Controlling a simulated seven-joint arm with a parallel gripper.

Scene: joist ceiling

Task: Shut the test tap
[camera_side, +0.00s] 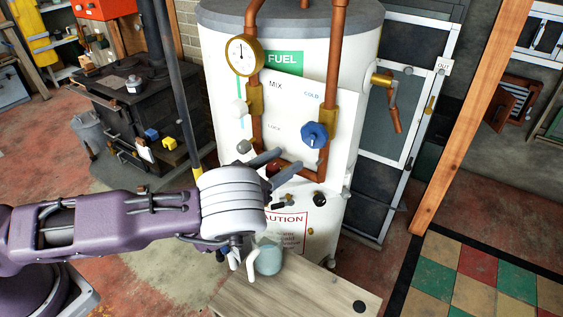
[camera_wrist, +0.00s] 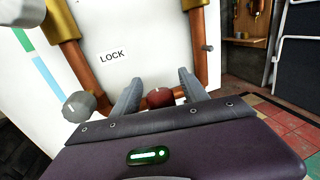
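A white panel (camera_side: 290,95) on the tank carries copper pipes and several knobs. No label reading "test" is legible, so I cannot tell which knob is the test tap. A dark red knob (camera_wrist: 160,97) sits low on the pipework, also visible in the side view (camera_side: 273,167). My gripper (camera_wrist: 160,76) is open, one grey finger on each side of the red knob with visible gaps; it also shows in the side view (camera_side: 290,160). A grey knob (camera_wrist: 80,106) is left of the fingers, near the word LOCK. A blue knob (camera_side: 315,134) is above right, under COLD.
A crank handle (camera_side: 388,100) sticks out at the tank's right. Small black knobs (camera_side: 320,199) lie below. A teal mug (camera_side: 268,258) stands on the wooden table (camera_side: 325,295) below my wrist.

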